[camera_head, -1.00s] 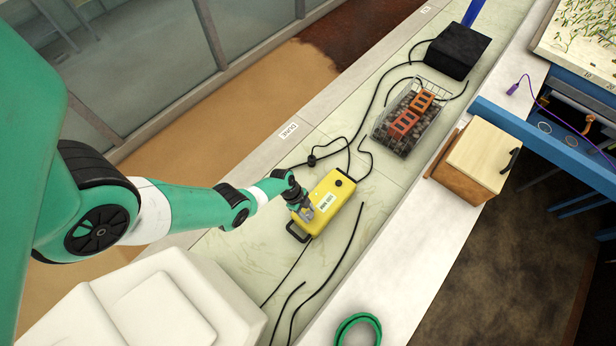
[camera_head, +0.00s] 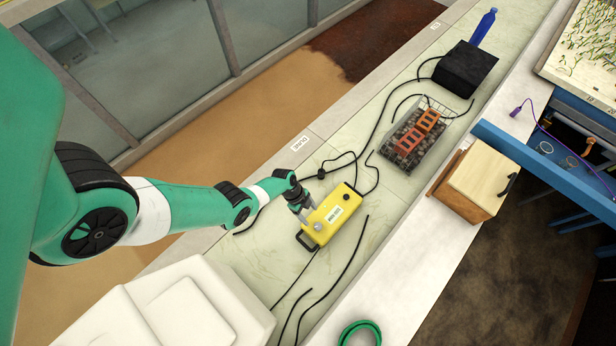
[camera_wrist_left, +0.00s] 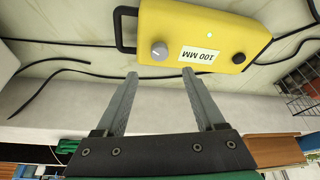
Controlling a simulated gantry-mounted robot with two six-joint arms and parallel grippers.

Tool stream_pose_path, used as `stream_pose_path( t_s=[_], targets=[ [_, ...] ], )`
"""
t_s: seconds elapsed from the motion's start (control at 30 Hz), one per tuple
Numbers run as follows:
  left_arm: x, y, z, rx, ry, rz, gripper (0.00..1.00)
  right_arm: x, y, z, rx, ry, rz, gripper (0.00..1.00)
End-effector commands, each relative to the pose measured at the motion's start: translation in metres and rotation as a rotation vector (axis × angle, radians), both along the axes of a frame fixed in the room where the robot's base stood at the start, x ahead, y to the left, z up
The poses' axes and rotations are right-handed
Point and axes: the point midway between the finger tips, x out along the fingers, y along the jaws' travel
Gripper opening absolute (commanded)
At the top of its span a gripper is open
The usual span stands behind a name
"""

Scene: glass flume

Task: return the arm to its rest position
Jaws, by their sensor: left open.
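My left arm reaches in from the left of the head view. Its gripper (camera_head: 306,216) is open and empty, above the left side of a yellow box (camera_head: 335,214) that lies on the pale bench top. In the left wrist view the two fingers (camera_wrist_left: 160,74) are spread apart, pointing toward the yellow box (camera_wrist_left: 226,38), with nothing between them. The box has a grey knob (camera_wrist_left: 159,51), a black knob, a "100 MM" label and a black handle. I cannot tell whether the fingertips touch the box. My right gripper is not in view.
Black cables run along the bench around the box. A wire basket of dark stones with orange bricks (camera_head: 411,142), a black box (camera_head: 465,69) and a blue bottle (camera_head: 484,25) stand farther back. A wooden box (camera_head: 474,181) and a green ring (camera_head: 360,333) are on the right-hand ledge.

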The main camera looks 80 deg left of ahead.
Motion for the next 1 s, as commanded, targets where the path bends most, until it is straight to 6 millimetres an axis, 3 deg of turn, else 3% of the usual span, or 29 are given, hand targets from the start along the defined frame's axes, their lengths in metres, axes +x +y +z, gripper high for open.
stream_pose_path(
  t_s=[0.03,0.1,0.77,0.87,0.97,1.0],
  targets=[
    [0.0,-0.001,0.015,0.0,0.0,-0.004,0.71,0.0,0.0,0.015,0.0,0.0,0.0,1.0],
    [0.001,-0.001,0.02,0.0,0.0,-0.009,0.71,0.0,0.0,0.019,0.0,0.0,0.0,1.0],
    [0.002,-0.003,0.018,0.0,0.0,-0.019,0.71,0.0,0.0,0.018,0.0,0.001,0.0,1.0],
    [0.024,-0.013,0.027,0.016,-0.022,-0.085,0.71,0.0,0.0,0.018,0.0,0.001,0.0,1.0],
    [0.075,-0.016,0.055,0.073,-0.103,-0.172,0.71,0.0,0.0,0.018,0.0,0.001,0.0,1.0],
    [0.102,-0.015,0.072,0.109,-0.154,-0.207,0.71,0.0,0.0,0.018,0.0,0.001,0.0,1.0]
  ],
)
